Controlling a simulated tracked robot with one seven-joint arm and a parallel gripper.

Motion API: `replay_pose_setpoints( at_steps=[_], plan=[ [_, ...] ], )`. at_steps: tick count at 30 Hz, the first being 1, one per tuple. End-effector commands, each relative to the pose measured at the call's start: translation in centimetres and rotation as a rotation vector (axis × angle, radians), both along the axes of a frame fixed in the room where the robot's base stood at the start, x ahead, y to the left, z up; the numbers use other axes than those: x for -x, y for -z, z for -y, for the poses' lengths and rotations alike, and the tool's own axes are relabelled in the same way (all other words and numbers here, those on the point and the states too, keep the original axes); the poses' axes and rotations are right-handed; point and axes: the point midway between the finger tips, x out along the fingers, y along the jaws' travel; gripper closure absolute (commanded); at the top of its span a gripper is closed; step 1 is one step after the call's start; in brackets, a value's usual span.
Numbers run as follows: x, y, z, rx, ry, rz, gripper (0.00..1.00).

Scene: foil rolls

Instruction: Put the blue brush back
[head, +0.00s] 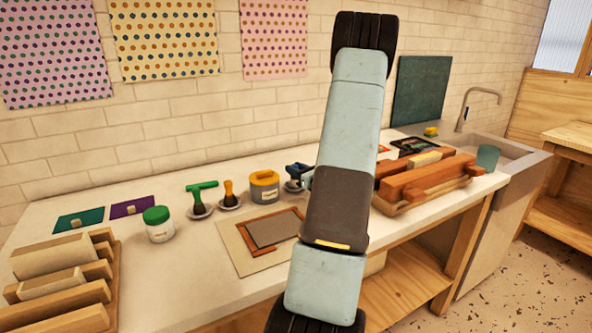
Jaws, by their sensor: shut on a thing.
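The blue brush (296,169) is in the middle of the worktop, just left of my arm. It appears upright with its dark lower end at a small grey dish (291,187); I cannot tell whether it rests there. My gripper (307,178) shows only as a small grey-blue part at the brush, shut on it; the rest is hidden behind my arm. To the left, a green brush (201,187) and an orange-yellow brush (229,190) each stand in a small dish.
A yellow-lidded grey tub (263,187) stands close left of the blue brush. A framed grey sheet (272,229) lies in front. A green-lidded jar (158,224) and wooden blocks (62,281) are left; a red-brown wooden press (425,180) and sink are right.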

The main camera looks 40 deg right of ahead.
Motion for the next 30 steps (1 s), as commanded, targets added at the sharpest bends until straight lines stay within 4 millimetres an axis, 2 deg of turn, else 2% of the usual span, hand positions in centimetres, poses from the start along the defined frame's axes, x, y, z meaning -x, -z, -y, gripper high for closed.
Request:
replay_pose_setpoints(
  at_steps=[10, 11, 19, 24, 30],
  plan=[
    [-0.02, 0.12, -0.02, 0.0, 0.0, 0.0, 0.97],
    [-0.02, 0.11, -0.03, 0.0, 0.0, 0.0, 0.63],
    [-0.02, 0.11, -0.04, 0.0, -0.001, 0.0, 0.38],
    [-0.03, 0.11, -0.05, 0.0, -0.001, 0.0, 0.36],
    [-0.03, 0.12, -0.04, 0.0, -0.001, 0.0, 0.18]
  ],
)
